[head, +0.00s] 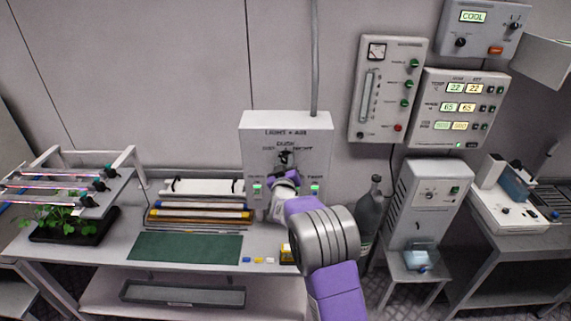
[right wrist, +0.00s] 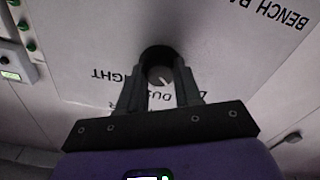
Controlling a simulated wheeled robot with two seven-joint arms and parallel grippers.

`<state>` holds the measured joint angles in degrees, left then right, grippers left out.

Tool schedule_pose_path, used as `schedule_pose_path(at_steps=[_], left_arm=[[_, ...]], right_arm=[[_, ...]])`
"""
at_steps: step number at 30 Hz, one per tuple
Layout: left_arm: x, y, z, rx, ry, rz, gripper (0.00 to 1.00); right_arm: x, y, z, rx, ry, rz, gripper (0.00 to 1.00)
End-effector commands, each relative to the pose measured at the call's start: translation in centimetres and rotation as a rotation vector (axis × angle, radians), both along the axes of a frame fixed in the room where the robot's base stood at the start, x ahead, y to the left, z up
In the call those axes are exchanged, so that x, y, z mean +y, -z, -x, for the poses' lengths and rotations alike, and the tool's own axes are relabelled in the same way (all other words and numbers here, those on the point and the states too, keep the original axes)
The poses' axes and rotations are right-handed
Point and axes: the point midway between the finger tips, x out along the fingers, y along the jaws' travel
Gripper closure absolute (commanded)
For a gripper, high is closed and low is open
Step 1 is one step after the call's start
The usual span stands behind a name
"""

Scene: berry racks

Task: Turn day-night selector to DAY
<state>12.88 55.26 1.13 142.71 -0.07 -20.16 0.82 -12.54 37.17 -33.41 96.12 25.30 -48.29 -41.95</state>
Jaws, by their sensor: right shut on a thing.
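The day-night selector is a dark round knob (right wrist: 160,72) on the light panel (head: 318,140), a pale grey wall box. In the right wrist view the knob sits between the two dark fingers of my right gripper (right wrist: 159,92), which is shut on it. A small light pointer mark shows on the knob's face; which label it points to I cannot tell. The printed labels appear upside down there and are partly hidden by the fingers. In the head view my right gripper (head: 284,162) reaches the knob and covers most of it. My left gripper is not in view.
Below the panel is a bench with a green mat (head: 185,248) and stacked coloured bars (head: 200,212). A grey bottle (head: 370,215) stands right of my right arm. Other control boxes (head: 388,88) hang at the right. Plant racks (head: 75,190) stand at the left.

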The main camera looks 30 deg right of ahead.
Motion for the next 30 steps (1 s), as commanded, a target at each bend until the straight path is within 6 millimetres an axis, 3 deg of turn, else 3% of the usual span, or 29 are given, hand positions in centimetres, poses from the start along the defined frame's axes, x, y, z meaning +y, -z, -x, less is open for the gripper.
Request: schedule_pose_path(at_steps=[4, 5, 10, 20, 30], left_arm=[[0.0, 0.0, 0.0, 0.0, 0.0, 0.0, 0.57], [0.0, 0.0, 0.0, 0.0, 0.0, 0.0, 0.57], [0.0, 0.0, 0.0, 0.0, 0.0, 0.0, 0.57], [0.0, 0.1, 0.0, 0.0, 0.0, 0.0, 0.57], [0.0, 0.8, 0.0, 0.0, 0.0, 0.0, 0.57]], right_arm=[[-0.1, -0.2, 0.0, -0.005, 0.002, 0.004, 0.97], [-0.1, -0.2, 0.0, -0.005, 0.002, 0.004, 0.65], [0.0, -0.2, 0.0, -0.004, 0.0, 0.002, 0.41], [0.2, -0.1, 0.2, -0.002, 0.0, -0.001, 0.41], [2.6, 0.1, 3.8, -0.002, -0.001, -0.002, 0.41]])
